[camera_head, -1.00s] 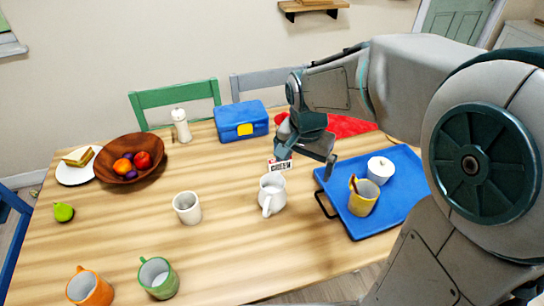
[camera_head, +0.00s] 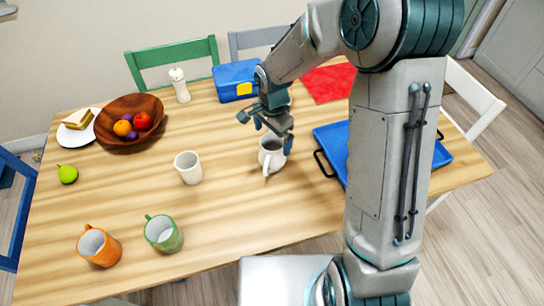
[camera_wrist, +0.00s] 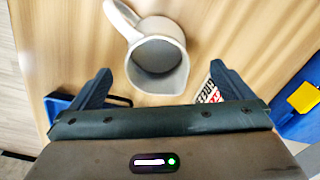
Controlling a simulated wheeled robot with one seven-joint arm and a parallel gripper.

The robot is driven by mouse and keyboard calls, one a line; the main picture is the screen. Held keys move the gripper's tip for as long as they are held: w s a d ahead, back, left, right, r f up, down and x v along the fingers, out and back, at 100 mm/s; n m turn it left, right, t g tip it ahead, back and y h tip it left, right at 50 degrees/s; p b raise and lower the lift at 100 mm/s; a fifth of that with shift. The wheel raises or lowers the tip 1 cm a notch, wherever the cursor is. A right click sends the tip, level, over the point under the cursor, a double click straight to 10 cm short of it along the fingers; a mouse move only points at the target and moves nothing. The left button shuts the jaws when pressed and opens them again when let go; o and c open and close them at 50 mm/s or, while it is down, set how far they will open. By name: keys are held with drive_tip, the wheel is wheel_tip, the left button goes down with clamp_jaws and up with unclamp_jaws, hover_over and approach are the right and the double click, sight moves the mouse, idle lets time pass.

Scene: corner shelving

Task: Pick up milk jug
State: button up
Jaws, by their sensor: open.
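The milk jug is a small white jug (camera_head: 272,157) with a handle, standing upright on the wooden table, left of the blue tray. In the wrist view the jug (camera_wrist: 158,62) is seen from above, its mouth open and its handle toward the upper left. My gripper (camera_head: 267,130) is over the jug, pointing down, and partly hides its far side. In the wrist view my gripper (camera_wrist: 160,72) is open and empty, with the jug's near rim between its fingers in the picture. I cannot tell how high the fingertips are above the rim.
A blue tray (camera_head: 328,143) lies to the right, largely behind my arm. A blue box (camera_head: 240,80) with a yellow latch stands behind the jug. A printed card (camera_wrist: 208,92) sits beside the right finger. A white cup (camera_head: 188,168) stands left; table between is clear.

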sight(271, 144)
drive_tip(key=shift+s+a+f+p, duration=0.1)
drive_tip(key=shift+f+p, duration=0.1)
drive_tip(key=shift+f, duration=1.2)
drive_tip(key=shift+s+f+p, duration=0.1)
drive_tip(key=shift+f+p, duration=0.1)
drive_tip(key=shift+f, duration=1.15)
drive_tip(key=c, duration=1.3)
drive_tip(key=shift+c, duration=0.2)
drive_tip(key=shift+r, duration=0.15)
drive_tip(key=shift+w+r, duration=0.1)
drive_tip(key=shift+r, duration=0.55)
drive_tip(key=d+r, duration=0.2)
drive_tip(key=d, duration=0.1)
drive_tip(key=w+d+r+b, duration=0.1)
drive_tip(key=d+r, duration=0.5)
drive_tip(key=shift+w, duration=0.15)
drive_tip(key=shift+w+d+r, duration=0.1)
drive_tip(key=shift+d+r, duration=0.25)
drive_tip(key=shift+d, duration=0.25)
drive_tip(key=shift+w+d+r, duration=0.1)
drive_tip(key=shift+d+r, duration=0.25)
drive_tip(key=shift+d, duration=0.25)
